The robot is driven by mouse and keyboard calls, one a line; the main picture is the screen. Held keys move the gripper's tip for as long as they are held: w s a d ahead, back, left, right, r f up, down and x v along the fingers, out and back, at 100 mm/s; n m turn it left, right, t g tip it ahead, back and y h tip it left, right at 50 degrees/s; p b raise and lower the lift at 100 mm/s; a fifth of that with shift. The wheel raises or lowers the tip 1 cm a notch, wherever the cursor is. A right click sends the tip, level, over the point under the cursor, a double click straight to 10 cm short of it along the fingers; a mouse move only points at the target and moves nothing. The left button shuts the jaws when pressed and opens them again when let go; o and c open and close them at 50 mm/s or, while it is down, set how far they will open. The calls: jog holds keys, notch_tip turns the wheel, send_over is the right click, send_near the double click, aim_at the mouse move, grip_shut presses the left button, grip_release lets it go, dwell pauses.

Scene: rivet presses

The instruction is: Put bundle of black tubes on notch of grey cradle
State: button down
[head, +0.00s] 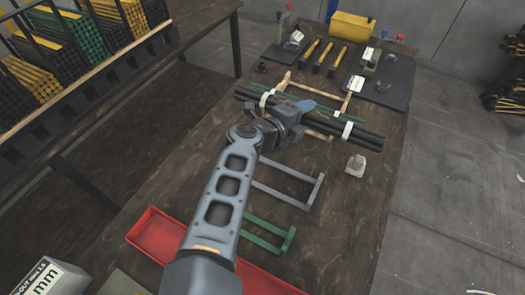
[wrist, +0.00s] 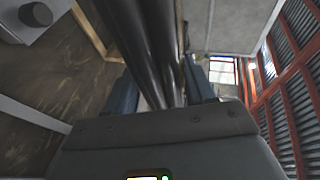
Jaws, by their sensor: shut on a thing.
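The bundle of black tubes (head: 371,138) lies across my gripper (head: 292,116) in the head view, with white bands near both ends. My gripper is shut on the middle of the bundle. In the wrist view the black tubes (wrist: 147,40) run between my two fingers (wrist: 160,88). The grey cradle (head: 287,194) stands on the table nearer than the bundle, to the right of my arm. Its two arms are visible and it looks empty. The bundle is apart from it, over or near a tan cradle (head: 346,101); the exact height is unclear.
A green cradle (head: 270,244) and a red tray (head: 153,239) lie nearer. A small grey block (head: 356,165) stands right of the grey cradle. Yellow-black tools (head: 323,57), dark mats and a yellow bin (head: 351,27) are at the far end. A rack of tubes (head: 85,85) stands left.

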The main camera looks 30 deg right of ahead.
jog(key=shift+w+a+f, duration=0.1)
jog(key=shift+w+a, duration=0.1)
jog(key=shift+a, duration=0.05)
jog(key=shift+s+a+f+b, duration=0.8)
jog(key=shift+a+f+b, duration=0.25)
jog(key=shift+a+f, duration=0.65)
jog(key=shift+s+a+f+b, duration=0.8)
jog(key=shift+a+f+b, duration=0.3)
jog(key=shift+a+f, duration=0.65)
jog(key=shift+s+a+f+b, duration=0.8)
jog(key=shift+a+f+b, duration=0.25)
jog(key=shift+a+f, duration=0.65)
jog(key=shift+d+f, duration=0.15)
jog(key=shift+f, duration=0.15)
jog(key=shift+c, duration=1.9)
grip_release()
